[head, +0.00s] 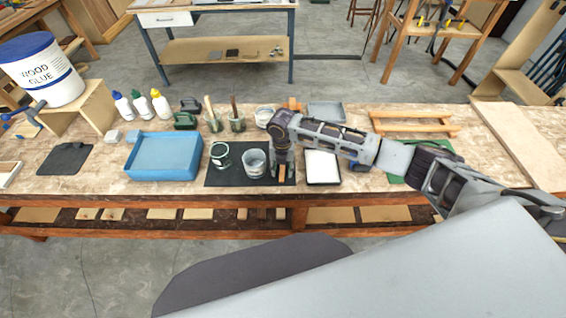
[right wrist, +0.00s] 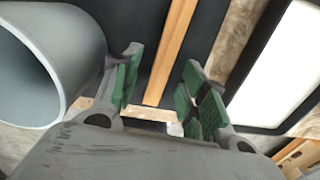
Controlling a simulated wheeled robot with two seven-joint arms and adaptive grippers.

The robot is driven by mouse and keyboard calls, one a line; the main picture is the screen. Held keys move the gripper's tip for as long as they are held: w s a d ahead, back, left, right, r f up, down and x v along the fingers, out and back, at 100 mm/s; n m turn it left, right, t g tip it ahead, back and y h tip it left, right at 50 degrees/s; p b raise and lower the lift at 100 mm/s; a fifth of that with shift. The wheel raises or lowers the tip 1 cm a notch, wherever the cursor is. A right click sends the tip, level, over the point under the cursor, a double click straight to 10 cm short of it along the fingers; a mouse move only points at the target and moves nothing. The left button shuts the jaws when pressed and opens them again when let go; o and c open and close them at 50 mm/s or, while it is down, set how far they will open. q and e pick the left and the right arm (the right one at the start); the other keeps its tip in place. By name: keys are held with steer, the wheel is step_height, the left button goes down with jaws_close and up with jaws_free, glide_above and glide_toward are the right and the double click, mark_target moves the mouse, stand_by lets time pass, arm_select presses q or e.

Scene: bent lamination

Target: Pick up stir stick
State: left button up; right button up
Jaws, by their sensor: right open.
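The stir stick (right wrist: 174,50) is a thin, flat wooden strip lying on the black mat (head: 225,178). In the right wrist view it runs away from me between the two green-padded fingers. In the head view its near part (head: 282,173) shows below my right gripper (head: 283,166). My right gripper, whose fingers also show in the right wrist view (right wrist: 163,80), is open, with a finger on each side of the stick and no visible grip on it. My left gripper is out of view.
A grey cup (head: 254,164) stands close left of the gripper, its wall large in the right wrist view (right wrist: 60,50). A black-rimmed white tray (head: 322,167) lies close right. A dark green-rimmed jar (head: 220,158) and a blue bin (head: 163,158) are farther left.

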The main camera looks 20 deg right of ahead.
stand_by(0.4)
steer(key=c, duration=0.9)
steer(key=shift+r, duration=0.1)
step_height(320, 180, up, 10)
steer(key=shift+b, duration=0.45)
steer(key=shift+m, duration=0.4)
